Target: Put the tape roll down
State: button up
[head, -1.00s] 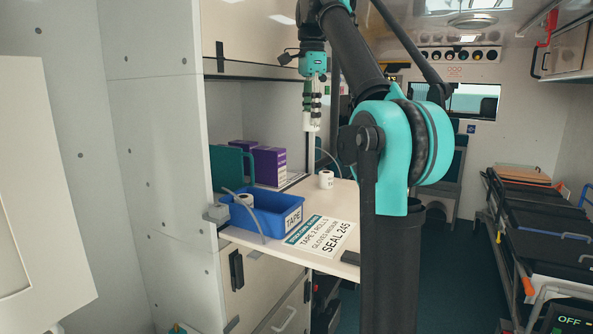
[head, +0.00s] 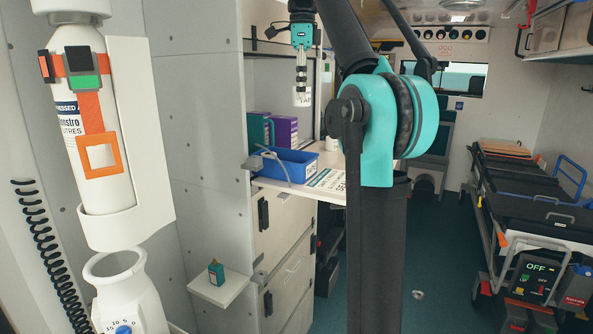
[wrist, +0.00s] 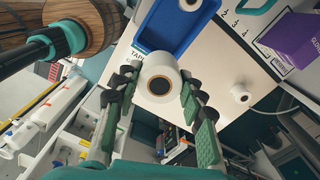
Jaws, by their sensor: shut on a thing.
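A white tape roll is held in my gripper (head: 301,92), which is raised above the counter in the head view. In the wrist view the held tape roll (wrist: 160,82) sits between the two fingers of my gripper (wrist: 159,88), its dark core facing the camera. A blue tray (wrist: 160,30) marked TAPE lies on the counter beyond the fingers, with another white roll (wrist: 188,4) in it. The blue tray (head: 297,168) also shows in the head view. A further white roll (wrist: 240,93) stands on the counter, outside the tray.
The white counter (wrist: 222,62) carries a printed card (head: 327,181) and purple boxes (head: 283,130) at the back. My arm hides the counter's right part in the head view. A small shelf (head: 213,291) holds a teal bottle (head: 216,271). A stretcher (head: 530,185) stands right.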

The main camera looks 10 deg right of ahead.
send_near(301, 159)
jog(key=s+f, duration=0.1)
jog(key=f, duration=0.1)
jog(key=s+f, duration=0.2)
jog(key=f, duration=0.1)
jog(key=s+a+f, duration=0.1)
jog(key=s+f, duration=0.1)
jog(key=shift+s+f, duration=0.2)
jog(key=shift+f, duration=0.05)
jog(key=shift+f, duration=0.25)
jog(key=shift+f, duration=0.15)
jog(key=o, duration=0.8)
notch_tip(301, 159, up, 13)
jog(key=shift+w+d+f, duration=0.1)
